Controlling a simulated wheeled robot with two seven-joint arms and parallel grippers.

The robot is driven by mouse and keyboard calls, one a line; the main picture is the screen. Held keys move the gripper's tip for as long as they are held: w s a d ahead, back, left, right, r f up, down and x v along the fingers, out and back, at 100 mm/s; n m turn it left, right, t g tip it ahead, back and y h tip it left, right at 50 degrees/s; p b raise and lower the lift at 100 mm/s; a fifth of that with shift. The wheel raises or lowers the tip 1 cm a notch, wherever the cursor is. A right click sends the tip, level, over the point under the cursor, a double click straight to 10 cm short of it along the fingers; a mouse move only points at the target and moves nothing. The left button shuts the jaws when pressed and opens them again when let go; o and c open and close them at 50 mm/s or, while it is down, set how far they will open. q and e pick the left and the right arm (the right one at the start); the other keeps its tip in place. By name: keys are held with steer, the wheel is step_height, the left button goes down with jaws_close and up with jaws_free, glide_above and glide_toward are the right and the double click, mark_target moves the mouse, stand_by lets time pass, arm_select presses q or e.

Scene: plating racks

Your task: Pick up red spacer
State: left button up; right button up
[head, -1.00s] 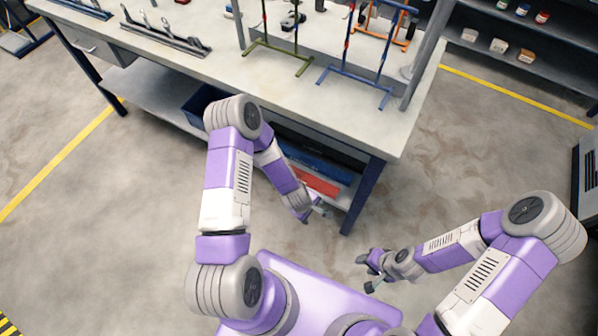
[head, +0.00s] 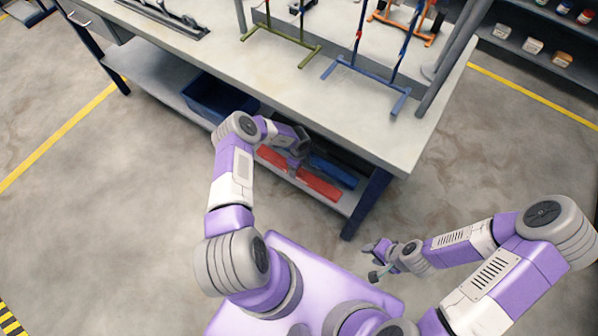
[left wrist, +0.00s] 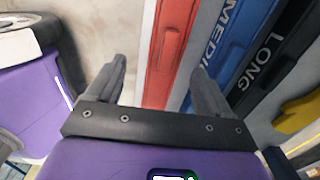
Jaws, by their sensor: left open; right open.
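The red spacer (head: 318,184) is a long flat red bar on the lower shelf under the bench, partly hidden by my left arm. In the left wrist view the red spacer (left wrist: 166,55) lies ahead, between the lines of my fingers. My left gripper (left wrist: 159,72) is open and empty, with the red spacer apart from its fingers as far as I can tell. In the head view my left gripper (head: 298,162) is at the shelf over the spacer, its fingertips unclear. My right gripper (head: 371,262) is open and empty, low over the floor right of my base.
A blue spacer (left wrist: 232,45) marked MEDIUM and a black one (left wrist: 275,55) marked LONG lie right of the red one. A blue bin (head: 215,100) stands left on the shelf. The bench top (head: 300,75) overhangs it; a dark bench leg (head: 365,205) stands at right.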

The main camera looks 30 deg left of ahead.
arm_select(q)
steer(key=f+b, duration=0.2)
steer(key=f, duration=0.2)
steer(key=shift+w+a+f+b, duration=0.3)
steer(key=shift+w+a+b, duration=0.05)
steer(key=shift+w+b, duration=0.05)
steer(key=shift+f, duration=0.5)
steer(key=shift+c, duration=0.5)
steer(key=shift+r, duration=0.1)
steer(key=c, duration=1.1)
step_height(320, 180, up, 10)
steer(key=p, duration=0.4)
steer(key=shift+c, duration=0.2)
